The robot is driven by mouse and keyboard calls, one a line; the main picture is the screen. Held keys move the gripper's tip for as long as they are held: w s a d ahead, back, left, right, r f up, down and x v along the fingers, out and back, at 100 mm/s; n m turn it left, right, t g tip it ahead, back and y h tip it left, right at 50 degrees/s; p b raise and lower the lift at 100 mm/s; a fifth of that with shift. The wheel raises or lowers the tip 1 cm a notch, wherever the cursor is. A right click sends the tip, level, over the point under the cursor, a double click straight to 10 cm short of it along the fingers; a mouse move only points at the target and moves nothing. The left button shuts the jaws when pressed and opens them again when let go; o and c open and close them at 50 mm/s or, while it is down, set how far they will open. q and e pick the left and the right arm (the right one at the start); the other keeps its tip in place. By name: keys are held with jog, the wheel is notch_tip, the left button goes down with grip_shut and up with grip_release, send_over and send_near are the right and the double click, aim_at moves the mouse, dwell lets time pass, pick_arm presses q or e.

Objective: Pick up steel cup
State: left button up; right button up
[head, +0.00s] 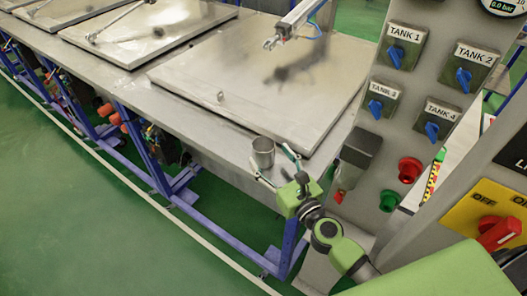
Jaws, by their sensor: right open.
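The steel cup (263,152) is a small grey metal cylinder. It stands upright near the front right end of the steel table, just in front of the nearest lid. My right gripper (269,157) comes in from the lower right on a green arm and is open. One finger shows on each side of the cup. The fingertips look close to it, but I cannot tell whether they touch it. My left gripper is not in view.
Large steel lids (270,75) cover much of the table. A grey control panel (395,150) with blue tank knobs and red and green buttons stands close on the right. The green floor (80,220) is clear at left.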

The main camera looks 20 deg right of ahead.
aim_at(259, 141)
jog(key=w, duration=0.2)
jog(key=w+a+p, duration=0.1)
jog(key=w, duration=0.2)
jog(key=shift+c, duration=0.3)
jog(key=c, duration=1.2)
jog(key=shift+r, duration=0.1)
